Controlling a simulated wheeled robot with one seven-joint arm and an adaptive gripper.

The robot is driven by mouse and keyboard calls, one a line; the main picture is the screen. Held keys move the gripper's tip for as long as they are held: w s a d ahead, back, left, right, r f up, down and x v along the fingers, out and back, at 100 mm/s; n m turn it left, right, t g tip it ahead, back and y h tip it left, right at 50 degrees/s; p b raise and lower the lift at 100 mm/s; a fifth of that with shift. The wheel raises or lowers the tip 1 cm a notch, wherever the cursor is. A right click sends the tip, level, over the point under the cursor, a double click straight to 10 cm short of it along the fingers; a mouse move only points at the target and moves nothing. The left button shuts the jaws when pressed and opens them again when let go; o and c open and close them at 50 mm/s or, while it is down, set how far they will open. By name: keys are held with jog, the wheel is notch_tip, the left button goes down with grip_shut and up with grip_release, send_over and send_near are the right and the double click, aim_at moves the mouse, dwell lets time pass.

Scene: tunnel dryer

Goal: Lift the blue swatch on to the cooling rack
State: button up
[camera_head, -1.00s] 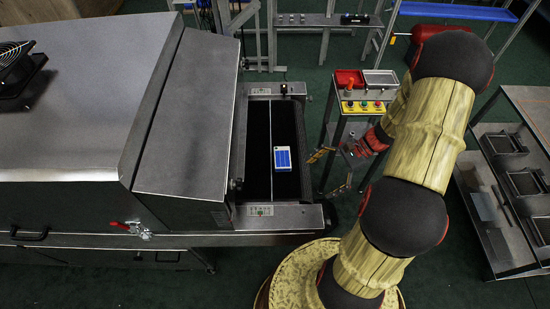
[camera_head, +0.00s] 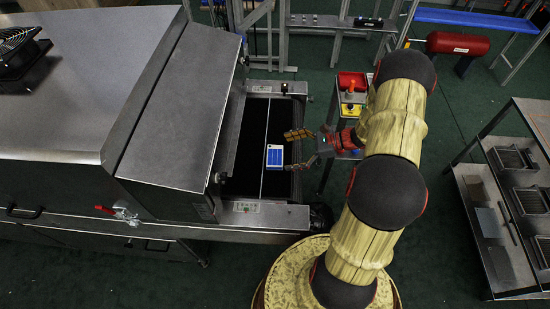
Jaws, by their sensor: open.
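The blue swatch (camera_head: 275,157), a small blue card with a white border, lies flat on the black conveyor belt (camera_head: 279,120) at the dryer's mouth. My gripper (camera_head: 287,151) is at the right side of the belt, fingers pointing left toward the swatch. Its two fingers are spread apart, one on the far side and one on the near side of the swatch's right end. Nothing is between them that I can see being held, and I cannot tell whether a finger touches the swatch. I cannot make out a cooling rack for certain.
The metal dryer hood (camera_head: 185,110) stands close left of the belt. A control stand (camera_head: 352,90) with a red tray is behind my arm. A steel shelf table (camera_head: 500,215) with wire baskets is at the right. Green floor (camera_head: 440,240) is free between.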

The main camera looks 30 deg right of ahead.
aim_at(275, 155)
jog(key=b+x, duration=0.1)
jog(key=x, duration=0.2)
jog(key=shift+a+f, duration=0.3)
jog(key=shift+a, duration=0.05)
jog(key=shift+c, duration=1.4)
jog(key=c, duration=1.1)
jog(key=shift+o, duration=0.2)
jog(key=shift+r, duration=0.1)
